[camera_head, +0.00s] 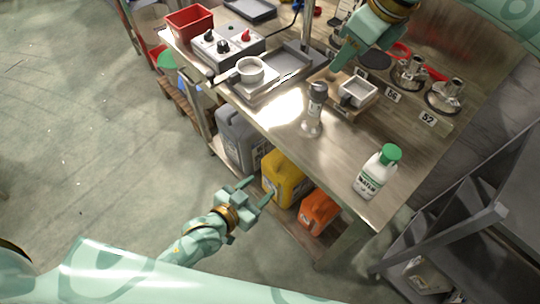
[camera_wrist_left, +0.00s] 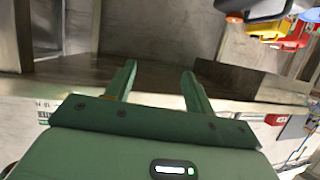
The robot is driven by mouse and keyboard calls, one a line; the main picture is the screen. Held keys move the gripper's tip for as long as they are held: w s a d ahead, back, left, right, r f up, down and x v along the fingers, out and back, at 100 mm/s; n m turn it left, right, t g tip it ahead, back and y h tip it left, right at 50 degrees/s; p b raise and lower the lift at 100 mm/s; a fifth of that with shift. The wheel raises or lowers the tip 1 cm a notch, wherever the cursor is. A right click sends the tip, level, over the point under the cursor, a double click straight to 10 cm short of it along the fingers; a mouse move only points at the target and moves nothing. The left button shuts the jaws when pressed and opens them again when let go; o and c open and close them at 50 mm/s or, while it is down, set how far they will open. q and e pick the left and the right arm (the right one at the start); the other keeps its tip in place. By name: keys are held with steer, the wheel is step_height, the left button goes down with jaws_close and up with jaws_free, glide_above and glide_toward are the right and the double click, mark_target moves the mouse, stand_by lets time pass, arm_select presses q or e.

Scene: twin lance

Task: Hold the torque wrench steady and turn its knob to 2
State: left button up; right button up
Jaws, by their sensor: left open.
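I cannot pick out a torque wrench with certainty in either view. A grey box (camera_head: 228,50) with several knobs, one red, stands at the back left of the workbench (camera_head: 285,140) in the head view. An upright grinder-like thing with a dark top and clear base (camera_head: 311,118) stands near the bench's front edge. My left gripper (camera_head: 257,190) is open and empty, low in front of the bench; its two spread fingers also show in the left wrist view (camera_wrist_left: 159,80). My right gripper (camera_head: 338,66) is over the back of the bench, and its fingers are too unclear to read.
A red bin (camera_head: 189,22), a grey tray (camera_head: 290,68), a white cup (camera_head: 250,69) and a green-capped bottle (camera_head: 377,172) are on the bench. Grey (camera_head: 238,137), yellow (camera_head: 283,178) and orange (camera_head: 319,212) cans stand on the shelf below. The floor at left is clear.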

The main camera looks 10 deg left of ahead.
mark_target(310, 119)
arm_select(q)
steer(key=w+d+r+t+h, duration=0.2)
steer(key=d+r+t+h, duration=0.1)
steer(key=r, duration=1.2)
steer(key=shift+y, duration=0.4)
steer(key=x, duration=1.6)
steer(key=shift+d+f, duration=0.15)
steer(key=shift+d, duration=0.05)
steer(key=shift+c, duration=0.2)
